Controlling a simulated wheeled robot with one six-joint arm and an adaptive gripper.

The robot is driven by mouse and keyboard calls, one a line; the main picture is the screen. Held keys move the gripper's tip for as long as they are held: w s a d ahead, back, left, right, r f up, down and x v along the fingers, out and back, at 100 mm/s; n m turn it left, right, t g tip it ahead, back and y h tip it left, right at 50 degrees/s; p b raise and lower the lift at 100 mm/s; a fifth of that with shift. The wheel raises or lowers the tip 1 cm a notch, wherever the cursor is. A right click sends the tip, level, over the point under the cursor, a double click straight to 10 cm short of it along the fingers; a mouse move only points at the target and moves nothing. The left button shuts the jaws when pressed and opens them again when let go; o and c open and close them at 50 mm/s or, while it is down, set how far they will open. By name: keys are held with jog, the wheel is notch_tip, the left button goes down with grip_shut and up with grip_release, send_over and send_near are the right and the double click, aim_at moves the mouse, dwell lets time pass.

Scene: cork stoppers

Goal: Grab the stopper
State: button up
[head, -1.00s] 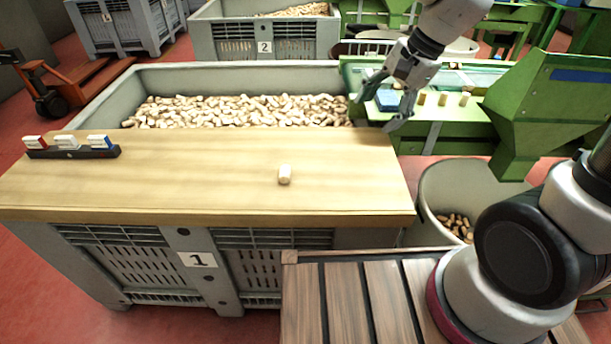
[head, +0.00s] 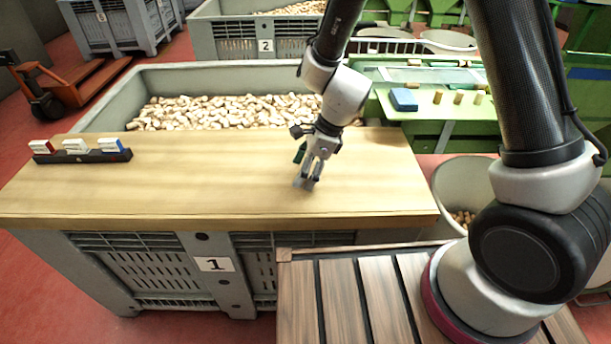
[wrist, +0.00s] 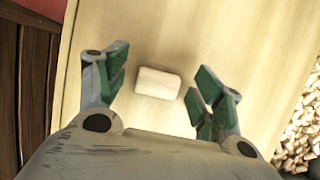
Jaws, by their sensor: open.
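The stopper (wrist: 158,83) is a pale cork cylinder lying on the wooden board. In the wrist view it lies between and slightly beyond the fingertips of my open gripper (wrist: 160,85), apart from both fingers. In the head view my gripper (head: 306,184) points down over the board, and the stopper is hidden behind it. The fingers have green pads and nothing is held.
The wooden board (head: 180,185) lies across crate 1 (head: 160,275), whose open part behind holds many corks. A dark holder (head: 82,157) with small blocks sits at the board's left. A green machine (head: 440,110) stands at the right. The board around my gripper is clear.

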jog(key=shift+f, duration=0.25)
jog(key=c, duration=0.8)
jog(key=shift+r, duration=0.1)
